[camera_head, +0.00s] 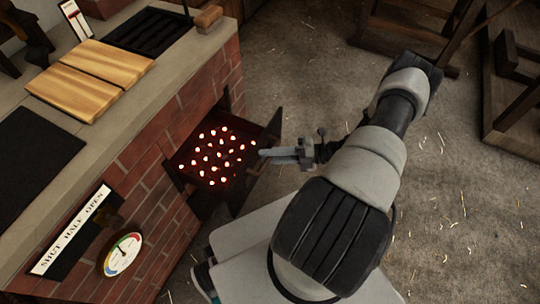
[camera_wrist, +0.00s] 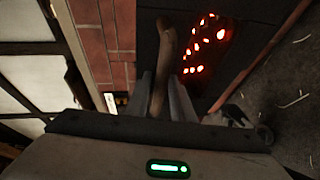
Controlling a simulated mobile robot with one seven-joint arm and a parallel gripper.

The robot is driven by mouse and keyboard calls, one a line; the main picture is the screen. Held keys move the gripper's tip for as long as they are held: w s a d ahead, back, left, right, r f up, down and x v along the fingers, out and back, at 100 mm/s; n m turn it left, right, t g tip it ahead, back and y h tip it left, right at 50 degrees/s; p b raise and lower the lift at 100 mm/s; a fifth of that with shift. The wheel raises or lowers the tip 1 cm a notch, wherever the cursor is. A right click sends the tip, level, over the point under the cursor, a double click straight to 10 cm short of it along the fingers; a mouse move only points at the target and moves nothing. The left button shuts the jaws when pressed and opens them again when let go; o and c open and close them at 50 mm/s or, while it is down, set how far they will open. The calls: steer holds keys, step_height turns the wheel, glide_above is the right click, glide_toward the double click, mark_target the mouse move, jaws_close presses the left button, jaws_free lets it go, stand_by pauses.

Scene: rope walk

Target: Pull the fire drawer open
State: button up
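The fire drawer (camera_head: 272,132) stands out from the brick side of the hearth, with glowing coals (camera_head: 216,156) showing inside. Its dark front faces my arm. My gripper (camera_head: 268,154) is at that front. In the wrist view, the brown drawer handle (camera_wrist: 163,55) runs between the two fingers of my gripper (camera_wrist: 166,88), which sit close against both its sides. The fingers appear closed on it. The coals also show in the wrist view (camera_wrist: 205,40), beyond the drawer front.
A slide plate (camera_head: 70,232) marked "SHUT HALF OPEN" and a round gauge (camera_head: 122,255) are on the brick wall (camera_head: 150,165). Wooden boards (camera_head: 92,75) lie on the hearth top. Wooden frames (camera_head: 405,30) stand at the back right. The straw-strewn floor (camera_head: 300,70) beside the drawer is clear.

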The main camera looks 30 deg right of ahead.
steer(key=v, duration=1.7)
steer(key=shift+p, duration=0.3)
steer(key=shift+s+d, duration=0.1)
steer(key=shift+d, duration=0.05)
steer(key=shift+r, duration=0.1)
